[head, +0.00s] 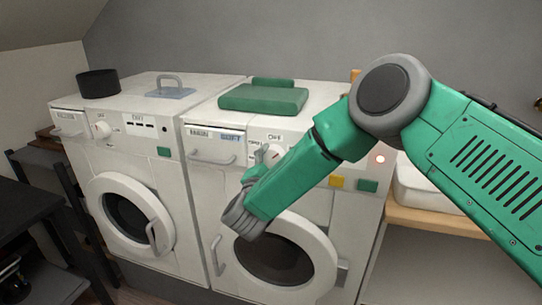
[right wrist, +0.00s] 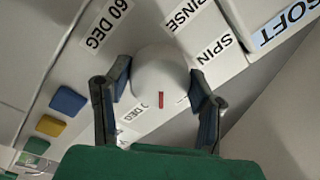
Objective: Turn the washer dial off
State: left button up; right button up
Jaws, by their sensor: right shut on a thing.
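The right-hand white washer (head: 212,175) has its dial near the top of the front panel. In the right wrist view this dial (right wrist: 158,70) is a white knob with a red mark. The mark points toward the bottom of the picture, near a partly hidden label ending in "DEG". My right gripper (head: 263,155) is at that panel, its two dark fingers on either side of the dial, shut on it. Labels "60 DEG" (right wrist: 106,24), "RINSE" and "SPIN" (right wrist: 216,48) surround the dial. My left gripper is not in view.
A second washer (head: 150,175) with its own dial (head: 102,130) stands at left. A wooden shelf with a white basin (head: 425,190) is at right.

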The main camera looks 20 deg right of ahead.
jog(key=n+p, duration=0.2)
jog(key=n, duration=0.3)
jog(key=shift+f+n+y, duration=0.15)
jog(key=shift+n+y, duration=0.25)
jog(key=shift+s+f+n+p, duration=0.1)
jog(key=shift+n+p, duration=0.2)
jog(key=shift+n, duration=0.45)
jog(key=shift+s+f+n+p, duration=0.1)
jog(key=shift+n+p, duration=0.15)
jog(key=shift+n, duration=0.5)
jog(key=shift+f+g, duration=0.1)
jog(key=shift+g, duration=0.2)
jog(key=o, duration=1.2)
jog(key=shift+c, duration=0.2)
jog(key=shift+w, duration=0.2)
